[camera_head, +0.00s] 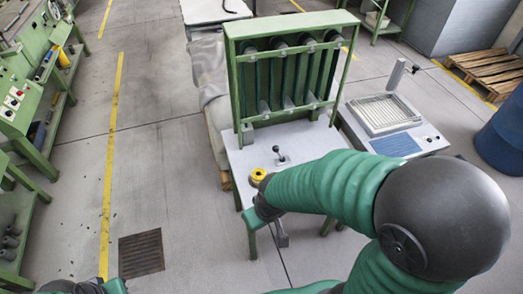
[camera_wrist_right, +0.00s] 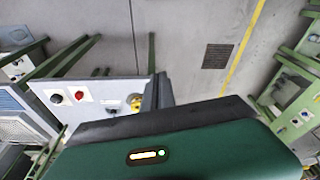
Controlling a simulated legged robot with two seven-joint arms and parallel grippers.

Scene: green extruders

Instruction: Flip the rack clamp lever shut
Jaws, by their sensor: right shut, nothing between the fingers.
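The green rack (camera_head: 238,85) stands at the back of a light grey bench top (camera_head: 240,160) in the head view. A small lever with a black knob (camera_head: 277,149) stands up, slightly tilted, from the bench top in front of the rack. I take it as the clamp lever. My right gripper (camera_head: 281,236) is at the bench's front edge, nearer than the lever and apart from it. Its grey fingers (camera_wrist_right: 158,92) are shut and empty in the wrist view. Of my left arm, only dark and green parts show at the bottom edge.
A yellow-ringed button (camera_head: 258,174) sits beside my right wrist. A grey device (camera_head: 385,115) stands right of the bench. Open floor lies left, with a dark grate (camera_head: 141,253).

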